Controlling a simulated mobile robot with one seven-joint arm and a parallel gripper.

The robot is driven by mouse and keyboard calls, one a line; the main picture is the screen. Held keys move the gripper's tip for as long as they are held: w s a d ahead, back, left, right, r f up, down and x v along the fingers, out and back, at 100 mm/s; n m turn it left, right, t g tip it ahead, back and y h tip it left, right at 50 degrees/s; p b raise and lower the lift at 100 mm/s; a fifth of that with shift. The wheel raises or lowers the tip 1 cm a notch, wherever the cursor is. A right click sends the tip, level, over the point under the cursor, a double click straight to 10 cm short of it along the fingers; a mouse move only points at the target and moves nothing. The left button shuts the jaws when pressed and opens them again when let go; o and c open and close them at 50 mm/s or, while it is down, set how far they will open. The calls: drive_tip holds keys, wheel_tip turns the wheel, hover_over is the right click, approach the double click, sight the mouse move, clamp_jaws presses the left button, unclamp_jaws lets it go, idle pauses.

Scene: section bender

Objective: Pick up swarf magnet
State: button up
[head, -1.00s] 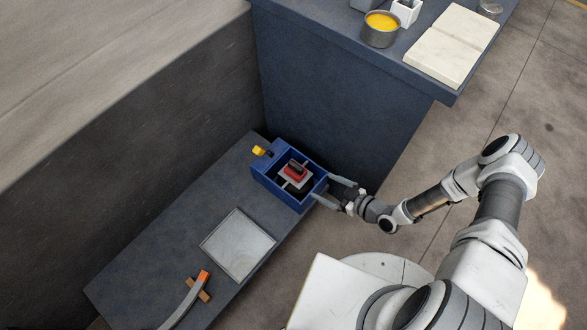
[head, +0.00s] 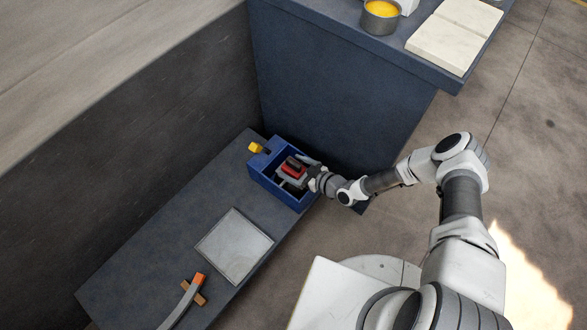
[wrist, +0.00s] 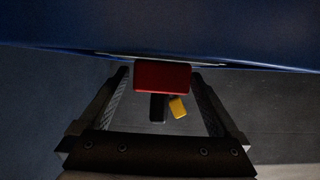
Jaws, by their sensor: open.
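The red block with a black part (head: 293,165), which I take to be the swarf magnet, sits on a grey plate in a blue box (head: 266,183) on the low bench. In the wrist view the red block (wrist: 162,75) lies between the two fingers, with a dark part (wrist: 158,108) below it. My gripper (head: 305,173) is open and reaches over the box's right side, close beside the red block. Whether the fingers touch it I cannot tell. The lower part of the block is hidden.
A yellow piece (head: 256,147) is at the box's back left corner. A grey square plate (head: 235,246) and an orange-tipped curved tool (head: 190,300) lie on the bench (head: 170,220) in front. A tall dark blue cabinet (head: 335,95) stands close behind the box.

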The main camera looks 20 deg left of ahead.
drive_tip(key=shift+a, duration=0.1)
clamp_jaws()
idle(0.5)
drive_tip(key=shift+r, duration=0.1)
